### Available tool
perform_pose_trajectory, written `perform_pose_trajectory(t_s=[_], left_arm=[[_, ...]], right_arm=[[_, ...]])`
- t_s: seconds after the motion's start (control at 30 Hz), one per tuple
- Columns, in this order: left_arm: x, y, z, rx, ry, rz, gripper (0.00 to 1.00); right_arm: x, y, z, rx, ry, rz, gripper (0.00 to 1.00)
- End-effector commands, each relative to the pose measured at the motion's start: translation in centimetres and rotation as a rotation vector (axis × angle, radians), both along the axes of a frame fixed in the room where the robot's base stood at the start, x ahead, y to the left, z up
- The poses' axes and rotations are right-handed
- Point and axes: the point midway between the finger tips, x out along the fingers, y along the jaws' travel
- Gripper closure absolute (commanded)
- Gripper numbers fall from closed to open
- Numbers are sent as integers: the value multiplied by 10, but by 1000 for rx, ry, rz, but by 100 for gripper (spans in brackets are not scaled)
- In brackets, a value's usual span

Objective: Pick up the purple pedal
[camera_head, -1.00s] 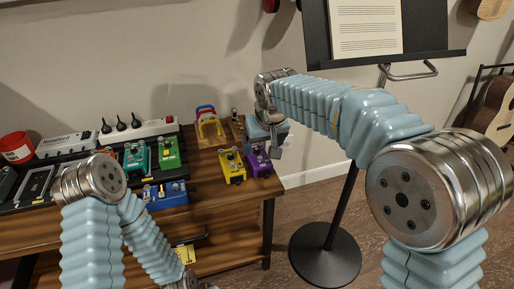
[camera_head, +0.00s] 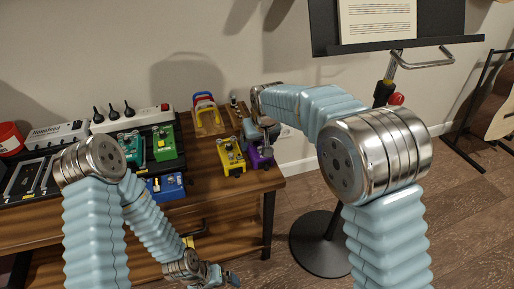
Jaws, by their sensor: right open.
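The purple pedal (camera_head: 259,157) stands on the wooden table near its right front corner, just right of a yellow pedal (camera_head: 231,156). My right gripper (camera_head: 266,143) points down right over the purple pedal and covers part of its top. It is open; I cannot tell whether its fingers touch the pedal. My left gripper (camera_head: 226,280) is low in front of the table, far from the pedal, near the bottom edge of the view. Its fingers are too small and unclear to judge.
A wooden holder with red and blue handles (camera_head: 206,114) stands behind the yellow pedal. A music stand (camera_head: 330,243) stands right of the table (camera_head: 215,198).

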Motion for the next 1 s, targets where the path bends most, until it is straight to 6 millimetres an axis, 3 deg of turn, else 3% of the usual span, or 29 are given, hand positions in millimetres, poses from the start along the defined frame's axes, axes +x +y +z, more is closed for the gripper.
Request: perform_pose_trajectory(t_s=[0.17,0.43,0.77,1.0], left_arm=[[0,0,0,0,0,0,0],[0,0,0,0,0,0,0],[0,0,0,0,0,0,0],[0,0,0,0,0,0,0]], right_arm=[[9,2,-22,0,0,1,21],[10,3,-24,0,-1,1,23],[10,3,-24,0,0,1,73],[10,3,-23,2,-3,0,74]])
